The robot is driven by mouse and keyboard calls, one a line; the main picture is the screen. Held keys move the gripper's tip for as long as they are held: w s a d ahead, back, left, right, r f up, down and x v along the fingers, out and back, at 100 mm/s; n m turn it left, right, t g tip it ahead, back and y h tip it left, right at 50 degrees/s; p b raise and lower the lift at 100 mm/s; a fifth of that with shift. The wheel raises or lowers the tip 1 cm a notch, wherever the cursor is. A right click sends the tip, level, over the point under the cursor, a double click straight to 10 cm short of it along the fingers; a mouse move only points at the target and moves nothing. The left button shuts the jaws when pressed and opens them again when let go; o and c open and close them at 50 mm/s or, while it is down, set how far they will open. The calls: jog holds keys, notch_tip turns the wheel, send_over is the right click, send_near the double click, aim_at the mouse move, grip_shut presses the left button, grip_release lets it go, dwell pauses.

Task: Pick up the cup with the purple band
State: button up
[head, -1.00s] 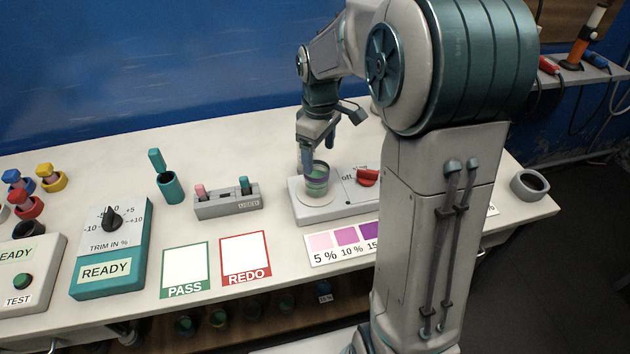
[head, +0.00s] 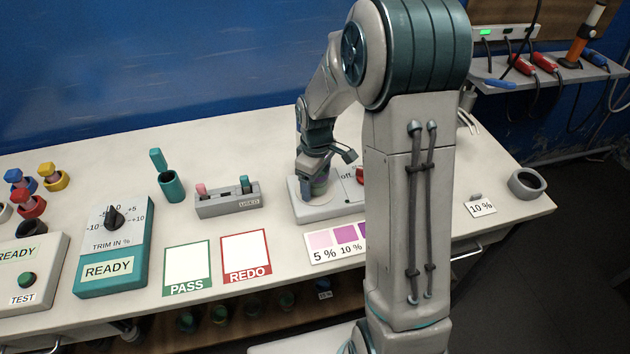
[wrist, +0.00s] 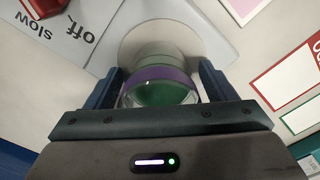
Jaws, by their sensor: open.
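The cup with the purple band (wrist: 160,75) stands on the round pale plate of the stirrer (wrist: 215,40) in the wrist view. It is clear, with green inside. My gripper (wrist: 160,88) is open, with one dark finger on each side of the cup. I cannot tell whether the fingers touch it. In the head view my gripper (head: 318,178) is down over the stirrer (head: 325,210), and the cup (head: 320,188) is mostly hidden behind it.
Left of the stirrer is a grey holder (head: 228,203) with pink and green sticks. A teal tube (head: 171,187) stands further left. PASS (head: 187,269) and REDO (head: 246,257) cards and a purple colour chart (head: 320,240) lie in front. A grey ring (head: 526,184) sits at the right.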

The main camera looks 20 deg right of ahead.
jog(key=c, duration=1.1)
jog(key=shift+r, duration=0.1)
